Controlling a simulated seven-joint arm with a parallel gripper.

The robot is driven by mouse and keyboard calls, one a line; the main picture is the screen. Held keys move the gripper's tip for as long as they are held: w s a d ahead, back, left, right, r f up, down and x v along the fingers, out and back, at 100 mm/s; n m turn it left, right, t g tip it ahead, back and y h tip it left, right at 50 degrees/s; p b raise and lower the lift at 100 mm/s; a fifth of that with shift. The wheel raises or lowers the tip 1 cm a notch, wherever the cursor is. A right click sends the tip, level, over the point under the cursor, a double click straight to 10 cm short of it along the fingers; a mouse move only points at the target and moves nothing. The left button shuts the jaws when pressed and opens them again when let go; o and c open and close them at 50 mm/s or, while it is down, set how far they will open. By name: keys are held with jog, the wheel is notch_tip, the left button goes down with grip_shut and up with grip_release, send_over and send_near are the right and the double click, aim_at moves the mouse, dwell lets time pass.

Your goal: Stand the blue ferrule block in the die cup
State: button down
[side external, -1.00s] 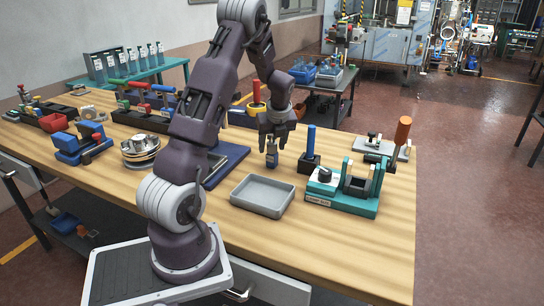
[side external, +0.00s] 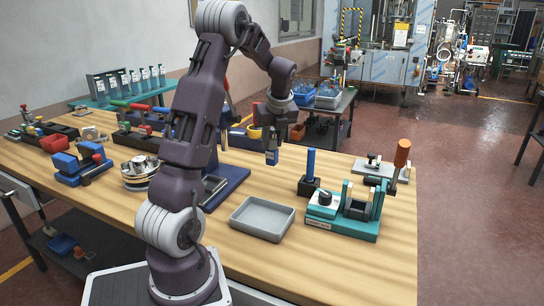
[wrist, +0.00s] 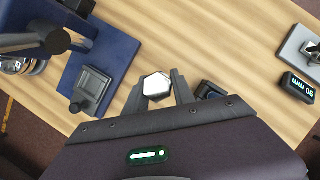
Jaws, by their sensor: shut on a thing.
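My gripper (side external: 274,128) is shut on a small blue block (side external: 272,157), which I take for the ferrule block. It hangs upright above the bench, behind the grey tray. In the wrist view its silvery hexagonal end (wrist: 157,86) shows between the fingertips (wrist: 157,88). A blue press base (side external: 228,186) lies to the left of the block, partly hidden by my arm. A dark square fixture (wrist: 93,86) sits on that base in the wrist view; it may be the die cup, but I cannot tell for sure.
A shallow grey tray (side external: 262,219) lies in front. To the right are a blue rod in a black block (side external: 308,186) and a teal fixture (side external: 345,222). The press column (wrist: 30,42) rises at the wrist view's upper left. Bare wood lies between base and block.

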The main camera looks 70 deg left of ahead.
jog(key=w+d+r+m+h, duration=0.1)
jog(key=w+d+m+h, duration=0.2)
jog(key=w+d+m, duration=0.2)
jog(key=w+d+r+m+h, duration=0.2)
jog(key=w+d+m, duration=0.3)
jog(key=d+m, duration=0.6)
jog(key=w+d+r+m+h, duration=0.1)
jog(key=w+d+m+h, duration=0.3)
jog(key=m, duration=1.5)
jog(key=w+d, duration=0.1)
jog(key=d, duration=0.2)
jog(key=shift+w+d+r, duration=0.3)
jog(key=shift+w+d, duration=0.1)
jog(key=shift+f, duration=2.9)
jog(key=shift+f, duration=0.95)
jog(key=c, duration=1)
grip_release()
